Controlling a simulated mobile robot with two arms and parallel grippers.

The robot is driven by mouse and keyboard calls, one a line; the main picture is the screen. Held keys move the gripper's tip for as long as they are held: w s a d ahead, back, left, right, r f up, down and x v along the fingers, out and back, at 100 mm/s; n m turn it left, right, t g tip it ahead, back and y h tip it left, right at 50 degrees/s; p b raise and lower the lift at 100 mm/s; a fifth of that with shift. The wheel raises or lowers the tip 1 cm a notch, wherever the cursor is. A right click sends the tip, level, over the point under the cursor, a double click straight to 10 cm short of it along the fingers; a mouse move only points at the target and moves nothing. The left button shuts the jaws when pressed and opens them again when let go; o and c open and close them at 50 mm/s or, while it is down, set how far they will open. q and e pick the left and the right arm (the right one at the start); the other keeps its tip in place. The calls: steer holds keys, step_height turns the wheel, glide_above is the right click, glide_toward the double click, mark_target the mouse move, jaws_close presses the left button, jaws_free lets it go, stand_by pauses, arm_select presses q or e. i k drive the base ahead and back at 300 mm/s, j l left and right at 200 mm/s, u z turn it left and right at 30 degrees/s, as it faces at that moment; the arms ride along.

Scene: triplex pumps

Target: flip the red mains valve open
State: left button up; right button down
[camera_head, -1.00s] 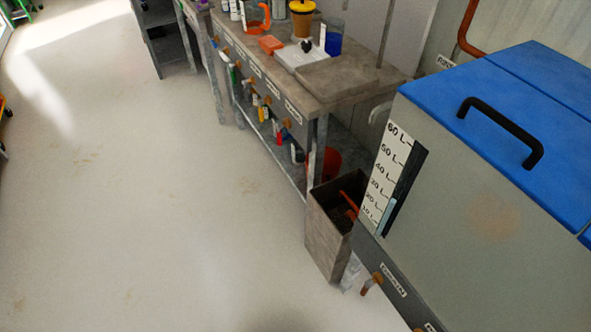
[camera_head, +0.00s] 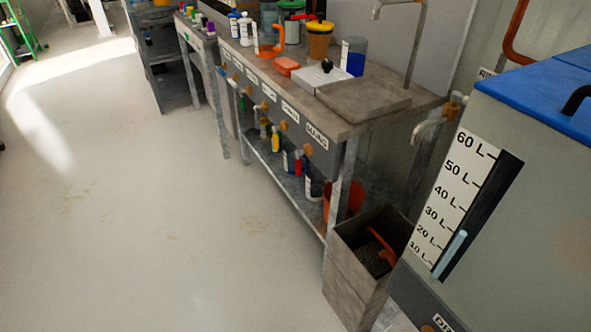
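I cannot make out a red mains valve handle in the head view. A grey tank (camera_head: 545,190) with a blue lid (camera_head: 540,95) stands at the right edge, partly cut off. Its white gauge scale (camera_head: 455,195) runs up to 60 L, and the light blue level bar (camera_head: 449,254) stands near the low marks. A grey pipe with a brass-coloured fitting (camera_head: 455,104) sticks out behind the tank's left side. Whether it belongs to the mains valve I cannot tell. Neither of my grippers is in view.
An open brown bin (camera_head: 350,285) stands between bench and tank. The pale floor (camera_head: 130,220) to the left is clear.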

mark_target(298, 167)
steer(key=i+j+u, duration=0.15)
steer(key=i+j, duration=0.45)
steer(key=j, duration=0.25)
steer(key=i+j+u, duration=0.15)
steer(key=i+j, duration=0.5)
steer(key=j, duration=0.15)
